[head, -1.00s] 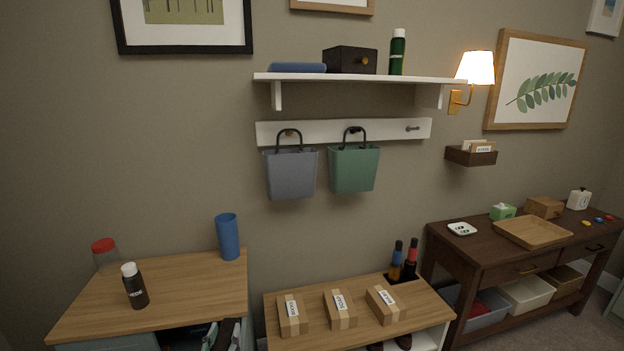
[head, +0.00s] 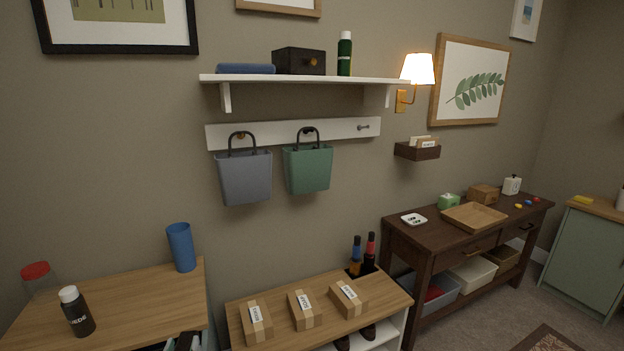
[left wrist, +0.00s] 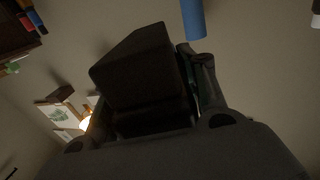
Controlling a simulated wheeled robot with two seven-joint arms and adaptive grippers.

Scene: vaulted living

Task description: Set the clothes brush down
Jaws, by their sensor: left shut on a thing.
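My left gripper (left wrist: 150,84) is shut on a dark, blocky thing, which I take to be the clothes brush (left wrist: 138,66). The brush fills the middle of the left wrist view, between the two fingers. In the head view only a small dark part of my left gripper (head: 184,343) shows at the bottom edge, in front of the left wooden cabinet top (head: 130,300). The brush cannot be made out clearly there. My right gripper is not in view.
A blue cup (head: 181,248), a dark bottle (head: 76,312) and a red-lidded jar (head: 38,278) stand on the left cabinet. Its middle is clear. A low bench (head: 236,318) holds three boxes (head: 304,309). A dark console table (head: 400,232) with a wooden tray (head: 473,217) stands right.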

